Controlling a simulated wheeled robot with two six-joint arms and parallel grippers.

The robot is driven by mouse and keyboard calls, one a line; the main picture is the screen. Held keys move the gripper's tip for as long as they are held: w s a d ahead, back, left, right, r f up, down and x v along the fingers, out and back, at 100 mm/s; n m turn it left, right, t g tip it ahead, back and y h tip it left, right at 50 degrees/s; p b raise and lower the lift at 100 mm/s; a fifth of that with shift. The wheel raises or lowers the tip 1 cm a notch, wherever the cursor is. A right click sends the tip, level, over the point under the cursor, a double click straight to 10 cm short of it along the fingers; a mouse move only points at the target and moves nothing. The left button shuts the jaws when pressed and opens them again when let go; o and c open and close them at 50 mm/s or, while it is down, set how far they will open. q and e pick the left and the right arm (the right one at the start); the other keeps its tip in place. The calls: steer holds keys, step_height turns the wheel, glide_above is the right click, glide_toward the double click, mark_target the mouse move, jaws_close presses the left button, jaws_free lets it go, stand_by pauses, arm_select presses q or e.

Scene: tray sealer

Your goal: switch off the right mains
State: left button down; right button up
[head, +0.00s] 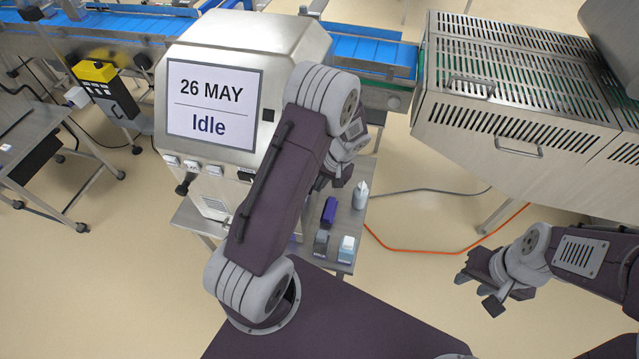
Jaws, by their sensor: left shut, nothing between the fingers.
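The tray sealer (283,38) is a steel cabinet with a screen (212,105) reading "26 MAY" and "Idle". A row of small white switches (191,165) sits under the screen, with a black control (245,177) to their right. A black lever (186,184) sticks out at the lower left. No right mains switch can be made out; my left arm covers the cabinet's right side. My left gripper (338,178) is shut and empty beside that side, partly hidden by its wrist. My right gripper (473,284) looks open and empty over the floor, far from the sealer.
Below my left gripper a small steel table holds a white bottle (361,195), a purple block (329,211), a grey item (320,243) and a white-and-blue one (347,248). A slotted steel machine (510,100) stands right. An orange cable (430,251) crosses open floor.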

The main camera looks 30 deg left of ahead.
arm_select(q)
steer(key=shift+s+a+r+y, duration=0.1)
steer(key=shift+a+r+y, duration=0.1)
steer(key=shift+r, duration=0.15)
steer(key=shift+a+r+y, duration=0.1)
steer(key=shift+r+y, duration=0.1)
steer(key=shift+r, duration=0.15)
stand_by(0.3)
